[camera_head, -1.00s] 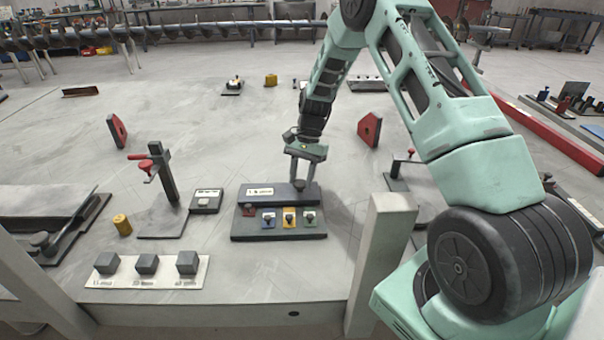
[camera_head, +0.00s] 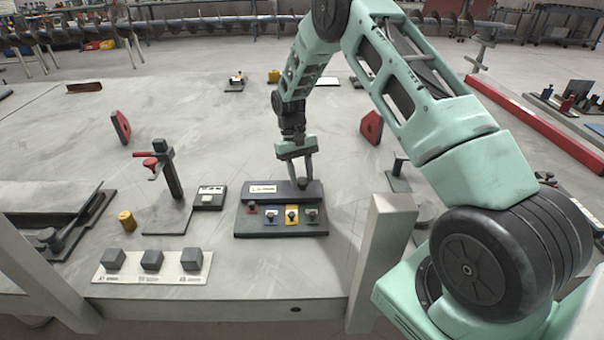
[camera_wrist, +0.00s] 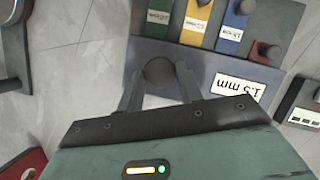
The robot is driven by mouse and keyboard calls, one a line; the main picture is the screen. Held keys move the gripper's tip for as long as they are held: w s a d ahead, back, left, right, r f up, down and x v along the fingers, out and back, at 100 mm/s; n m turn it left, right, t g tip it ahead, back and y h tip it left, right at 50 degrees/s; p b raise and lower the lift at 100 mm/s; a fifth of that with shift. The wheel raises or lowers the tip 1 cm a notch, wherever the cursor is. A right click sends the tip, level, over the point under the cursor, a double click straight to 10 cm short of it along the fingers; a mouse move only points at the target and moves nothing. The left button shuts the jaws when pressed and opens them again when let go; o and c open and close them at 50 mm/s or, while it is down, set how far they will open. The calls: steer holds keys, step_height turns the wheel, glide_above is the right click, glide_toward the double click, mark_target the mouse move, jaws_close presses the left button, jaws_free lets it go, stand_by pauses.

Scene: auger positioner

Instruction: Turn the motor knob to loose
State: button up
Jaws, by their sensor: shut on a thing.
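A dark control panel (camera_head: 257,227) sits near the front of the table. A dark round knob (camera_head: 303,184) stands at the right end of its raised back strip, beside a white label. The knob also shows in the wrist view (camera_wrist: 160,72). My gripper (camera_head: 303,180) is shut on this knob from above, one finger on each side; it shows in the wrist view too (camera_wrist: 157,80). No writing at the knob is readable, so I cannot tell its setting. Several small knobs on coloured plates line the panel's front, including blue (camera_wrist: 233,27), yellow (camera_wrist: 197,22) and green.
A small device (camera_head: 210,198) with a white display and a dark stand (camera_head: 172,180) with a red clamp are left of the panel. A white strip (camera_head: 165,266) with grey blocks lies in front. A pale post (camera_head: 383,255) rises at the front right.

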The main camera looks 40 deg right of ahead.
steer(key=shift+a+n+h, duration=0.1)
steer(key=shift+n+h, duration=0.4)
steer(key=shift+n, duration=0.7)
steer(key=o, duration=1)
steer(key=shift+r, duration=0.1)
steer(key=b+v, duration=0.2)
steer(key=v, duration=1.5)
steer(key=shift+r, duration=0.2)
steer(key=shift+a, duration=0.1)
